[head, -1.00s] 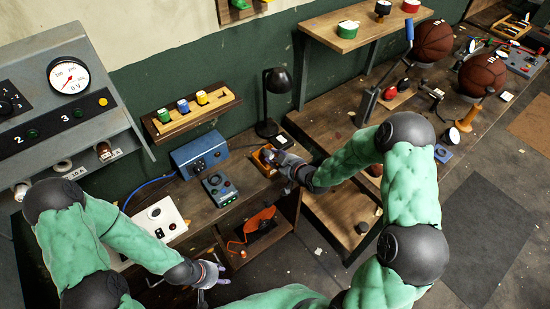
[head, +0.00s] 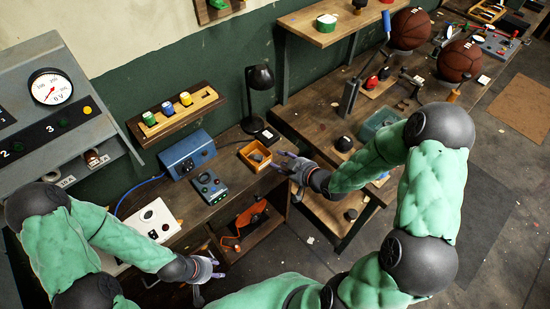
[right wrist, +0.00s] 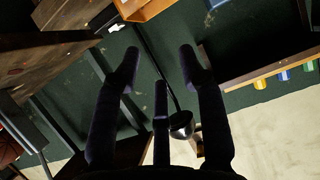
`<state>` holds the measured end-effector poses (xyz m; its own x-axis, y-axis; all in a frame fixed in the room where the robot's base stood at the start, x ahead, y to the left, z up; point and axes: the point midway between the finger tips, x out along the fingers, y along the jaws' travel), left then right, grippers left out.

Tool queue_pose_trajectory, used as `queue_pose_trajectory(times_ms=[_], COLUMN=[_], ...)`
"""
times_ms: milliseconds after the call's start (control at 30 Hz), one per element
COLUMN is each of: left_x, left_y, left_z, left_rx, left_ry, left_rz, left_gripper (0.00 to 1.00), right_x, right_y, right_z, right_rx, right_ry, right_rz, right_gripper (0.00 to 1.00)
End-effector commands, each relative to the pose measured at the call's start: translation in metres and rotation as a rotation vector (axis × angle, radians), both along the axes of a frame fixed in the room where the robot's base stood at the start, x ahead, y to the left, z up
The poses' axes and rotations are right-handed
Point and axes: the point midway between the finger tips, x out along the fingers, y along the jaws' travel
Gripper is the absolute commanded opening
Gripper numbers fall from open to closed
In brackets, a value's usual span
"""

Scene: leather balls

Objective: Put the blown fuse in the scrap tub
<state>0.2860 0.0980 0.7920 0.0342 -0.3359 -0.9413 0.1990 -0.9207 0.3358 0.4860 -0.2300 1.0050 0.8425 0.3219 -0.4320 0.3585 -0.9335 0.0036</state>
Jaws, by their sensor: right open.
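An orange tub (head: 257,157), which I take to be the scrap tub, stands on the workbench beside the black lamp. Something small and greyish lies inside it, too small to tell whether it is the fuse. My right gripper (head: 279,164) is open just right of the tub, apart from it. In the right wrist view its fingers (right wrist: 160,58) are spread with nothing between them, and part of the orange tub (right wrist: 152,9) shows at the top edge. My left gripper (head: 207,280) hangs low in front of the bench; its jaws are unclear. No blown fuse can be made out for certain.
A grey panel (head: 62,122) with a dial and fuse holders (head: 95,158) stands at the left. A blue box (head: 187,153), a dark meter (head: 209,186) and a lamp (head: 260,78) crowd the bench. A wall shelf (head: 180,108) holds coloured spools.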

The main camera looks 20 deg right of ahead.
Motion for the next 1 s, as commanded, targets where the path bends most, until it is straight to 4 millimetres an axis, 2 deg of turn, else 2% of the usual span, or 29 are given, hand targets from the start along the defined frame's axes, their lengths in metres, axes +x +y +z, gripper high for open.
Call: queue_pose_trajectory(times_ms=[67,167,267,367,567,700,900,1000], left_x=[0.0,0.0,0.0,0.0,0.0,0.0,0.0,0.0], left_y=[0.0,0.0,0.0,0.0,0.0,0.0,0.0,0.0], left_z=[0.001,0.001,0.0,0.0,0.0,0.0,0.0,0.001], left_rx=[0.0,0.0,0.0,0.0,0.0,0.0,0.0,0.0], left_ry=[0.0,0.0,0.0,0.0,0.0,0.0,0.0,0.0], left_rz=[0.0,0.0,0.0,0.0,0.0,0.0,0.0,0.0], left_gripper=[0.4,0.4,0.4,0.4,0.4,0.4,0.4,0.4], right_x=[-0.003,-0.007,-0.013,-0.027,-0.071,-0.115,-0.173,-0.19], right_y=[0.0,0.005,0.016,0.033,0.069,0.095,0.122,0.129], right_z=[0.0,-0.011,-0.035,-0.068,-0.133,-0.17,-0.203,-0.209], right_rx=[0.003,0.023,0.06,0.109,0.182,0.21,0.219,0.218], right_ry=[0.006,0.051,0.148,0.291,0.602,0.821,1.068,1.136], right_rz=[-0.001,-0.01,-0.033,-0.068,-0.146,-0.202,-0.275,-0.297], right_gripper=[0.41,0.41,0.41,0.41,0.41,0.41,0.41,0.41])
